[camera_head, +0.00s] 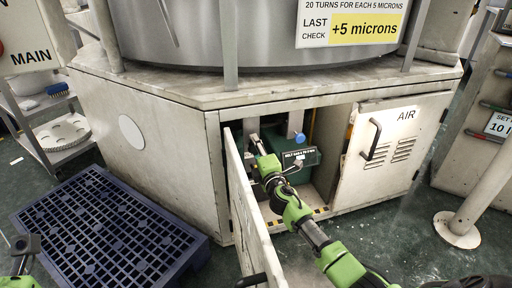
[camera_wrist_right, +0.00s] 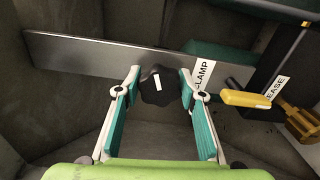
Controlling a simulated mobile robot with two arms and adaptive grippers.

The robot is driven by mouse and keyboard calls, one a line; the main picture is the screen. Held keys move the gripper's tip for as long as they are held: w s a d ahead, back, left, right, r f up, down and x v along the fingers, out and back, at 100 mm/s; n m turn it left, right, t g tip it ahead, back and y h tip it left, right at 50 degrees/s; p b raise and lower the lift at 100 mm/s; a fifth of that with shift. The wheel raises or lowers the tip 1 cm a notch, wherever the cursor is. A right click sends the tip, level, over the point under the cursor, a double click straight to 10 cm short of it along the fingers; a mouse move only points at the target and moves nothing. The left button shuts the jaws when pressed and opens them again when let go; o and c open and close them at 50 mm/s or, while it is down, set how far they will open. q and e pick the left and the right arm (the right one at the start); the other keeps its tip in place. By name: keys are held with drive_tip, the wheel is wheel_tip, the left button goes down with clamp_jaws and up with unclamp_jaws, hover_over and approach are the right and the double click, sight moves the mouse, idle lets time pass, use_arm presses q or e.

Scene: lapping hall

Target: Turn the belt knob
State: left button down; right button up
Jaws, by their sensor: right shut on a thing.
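The belt knob (camera_wrist_right: 158,84) is black and lobed with a white mark on its face, in front of a grey metal bar in the right wrist view. My right gripper (camera_wrist_right: 160,92) has its teal-padded fingers closed on the knob, one on each side. In the head view my right arm reaches into the open cabinet, with the right gripper (camera_head: 256,143) inside the doorway; the knob cannot be made out there. Part of my left arm (camera_head: 22,265) shows at the lower left edge; its fingers are not clear.
A CLAMP label (camera_wrist_right: 203,76) and a yellow-handled lever (camera_wrist_right: 246,98) are close right of the knob. An open door (camera_head: 247,205) stands left of my right arm; the AIR door (camera_head: 390,150) is right. A blue pallet (camera_head: 100,232) lies on the floor at left.

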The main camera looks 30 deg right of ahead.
drive_tip(key=shift+n, duration=0.8)
drive_tip(key=o, duration=1.1)
drive_tip(key=shift+s, duration=0.1)
drive_tip(key=s, duration=0.4)
drive_tip(key=s+a, duration=0.1)
drive_tip(key=s, duration=0.2)
drive_tip(key=s+a, duration=0.1)
drive_tip(key=s, duration=0.3)
drive_tip(key=shift+s+a, duration=0.1)
drive_tip(key=shift+s, duration=0.25)
